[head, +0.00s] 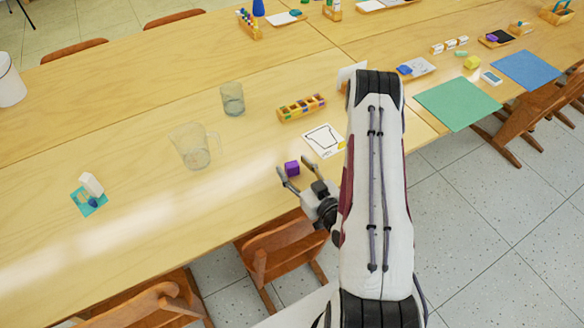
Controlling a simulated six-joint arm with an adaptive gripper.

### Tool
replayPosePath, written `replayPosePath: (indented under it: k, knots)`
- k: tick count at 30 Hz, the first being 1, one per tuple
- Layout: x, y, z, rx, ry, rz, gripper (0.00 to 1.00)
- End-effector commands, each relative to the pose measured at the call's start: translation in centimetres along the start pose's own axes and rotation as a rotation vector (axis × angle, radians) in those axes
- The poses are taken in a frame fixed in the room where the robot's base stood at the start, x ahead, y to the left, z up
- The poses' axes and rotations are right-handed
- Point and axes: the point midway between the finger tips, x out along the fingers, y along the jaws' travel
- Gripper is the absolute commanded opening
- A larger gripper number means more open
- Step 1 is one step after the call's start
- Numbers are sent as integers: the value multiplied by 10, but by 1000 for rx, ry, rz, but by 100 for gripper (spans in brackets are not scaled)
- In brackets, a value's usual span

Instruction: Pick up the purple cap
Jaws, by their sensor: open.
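A small purple block-like object (292,168), the only purple thing near my gripper, sits on the wooden table near its front edge. I take it for the purple cap; its exact shape is too small to tell. My gripper (295,174) is open, with one finger to the left of the purple object and the other to its right. I cannot tell whether either finger touches it.
A white card with a drawing (324,140) and a divided wooden box (301,108) lie just beyond. A clear pitcher (193,147) and a glass beaker (232,99) stand to the left. Chairs (281,248) stand at the front edge. The table's left part is mostly clear.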

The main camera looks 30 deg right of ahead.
Motion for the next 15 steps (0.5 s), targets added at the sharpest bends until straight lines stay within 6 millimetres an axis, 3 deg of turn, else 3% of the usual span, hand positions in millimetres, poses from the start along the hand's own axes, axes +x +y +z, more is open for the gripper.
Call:
replayPosePath:
  k: [9, 13, 15]
  knots:
    - [0, 0, 0, 0, 0, 0, 49]
    - [0, 0, 0, 0, 0, 0, 20]
    - [0, 0, 0, 0, 0, 0, 18]
